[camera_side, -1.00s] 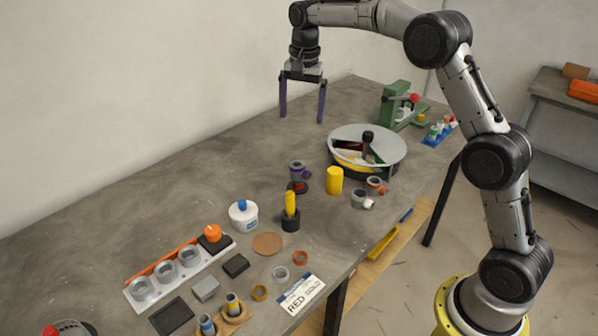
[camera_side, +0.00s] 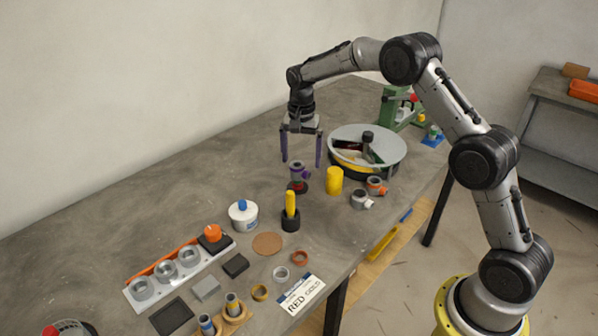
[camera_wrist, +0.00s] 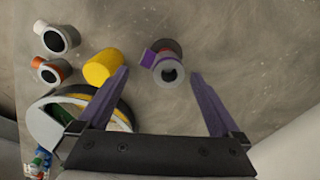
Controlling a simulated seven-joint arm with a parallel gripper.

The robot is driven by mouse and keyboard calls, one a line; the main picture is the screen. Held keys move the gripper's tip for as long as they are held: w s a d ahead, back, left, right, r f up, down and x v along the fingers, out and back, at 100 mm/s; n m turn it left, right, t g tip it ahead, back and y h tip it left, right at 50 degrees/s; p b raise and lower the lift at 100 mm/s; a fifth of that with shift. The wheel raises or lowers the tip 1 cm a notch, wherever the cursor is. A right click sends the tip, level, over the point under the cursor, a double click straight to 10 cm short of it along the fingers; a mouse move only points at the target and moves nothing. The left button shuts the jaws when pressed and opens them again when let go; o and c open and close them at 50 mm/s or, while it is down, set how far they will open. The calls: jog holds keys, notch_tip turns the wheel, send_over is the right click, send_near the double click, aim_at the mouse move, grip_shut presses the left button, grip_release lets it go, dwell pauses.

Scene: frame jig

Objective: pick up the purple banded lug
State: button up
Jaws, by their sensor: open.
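The purple banded lug (camera_side: 297,172) is a grey ring-shaped piece with a purple band and a purple side stub.
A yellow cylinder (camera_side: 334,181) stands close to the right of the lug. Grey lug (camera_side: 359,200) and orange-banded lug (camera_side: 376,187) lie further right. A round divided bin (camera_side: 392,141) stands behind. The table left of the lug is clear.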

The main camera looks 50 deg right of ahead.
aim_at(300, 165)
notch_tip(300, 165, down, 3)
jog(key=shift+a+f, duration=0.1)
jog(key=shift+f, duration=0.1)
jog(key=shift+w, duration=0.1)
jog(key=c, duration=1.4)
jog(key=shift+r, duration=0.15)
